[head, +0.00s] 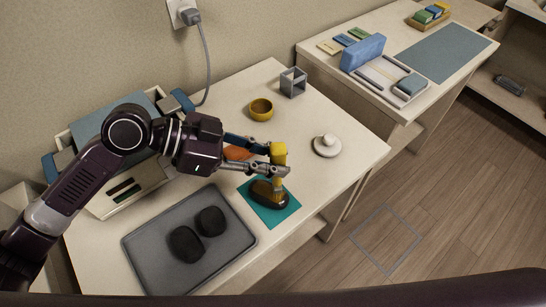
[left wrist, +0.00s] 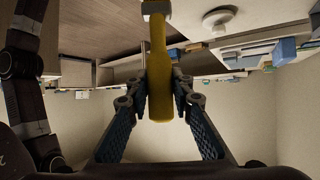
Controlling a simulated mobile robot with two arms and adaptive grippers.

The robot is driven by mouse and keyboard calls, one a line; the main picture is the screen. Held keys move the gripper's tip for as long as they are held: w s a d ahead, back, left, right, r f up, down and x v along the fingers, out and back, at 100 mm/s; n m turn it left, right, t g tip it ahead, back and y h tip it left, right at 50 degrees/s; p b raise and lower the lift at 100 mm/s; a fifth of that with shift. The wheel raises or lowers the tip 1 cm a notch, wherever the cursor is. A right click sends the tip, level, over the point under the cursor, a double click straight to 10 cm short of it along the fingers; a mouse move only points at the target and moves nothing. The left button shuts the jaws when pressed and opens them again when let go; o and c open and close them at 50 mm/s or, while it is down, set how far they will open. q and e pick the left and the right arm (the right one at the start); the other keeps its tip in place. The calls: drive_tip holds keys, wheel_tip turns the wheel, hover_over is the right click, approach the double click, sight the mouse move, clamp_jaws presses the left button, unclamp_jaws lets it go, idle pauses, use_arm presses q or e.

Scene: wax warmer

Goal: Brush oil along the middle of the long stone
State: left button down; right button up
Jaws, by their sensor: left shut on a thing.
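My left gripper (head: 278,160) is shut on a yellow-handled brush (head: 279,149). In the left wrist view the yellow handle (left wrist: 159,75) lies between the two fingers. The brush points down with its bristle end at the dark, long stone (head: 265,196). The bristles look to be on or just above the stone's top; I cannot tell if they touch. The stone lies on a teal mat (head: 287,214) near the table's front edge. A yellow bowl (head: 261,110) stands behind the gripper; its contents are not clear. My right gripper is not in view.
A grey tray (head: 150,255) with two round dark stones (head: 186,243) lies left of the mat. A white knobbed lid (head: 327,146) and a grey cube frame (head: 293,82) stand to the right and back. An orange piece (head: 237,153) lies behind my gripper.

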use_arm(q)
drive_tip(key=shift+f+b, duration=0.35)
drive_tip(key=shift+f, duration=0.15)
idle(0.5)
drive_tip(key=shift+w+a, duration=0.1)
drive_tip(key=shift+w, duration=0.05)
drive_tip(key=w+a+b, duration=0.2)
drive_tip(key=w+a, duration=0.1)
drive_tip(key=a, duration=0.2)
drive_tip(key=shift+w+a, duration=0.3)
drive_tip(key=shift+a, duration=0.1)
idle(0.4)
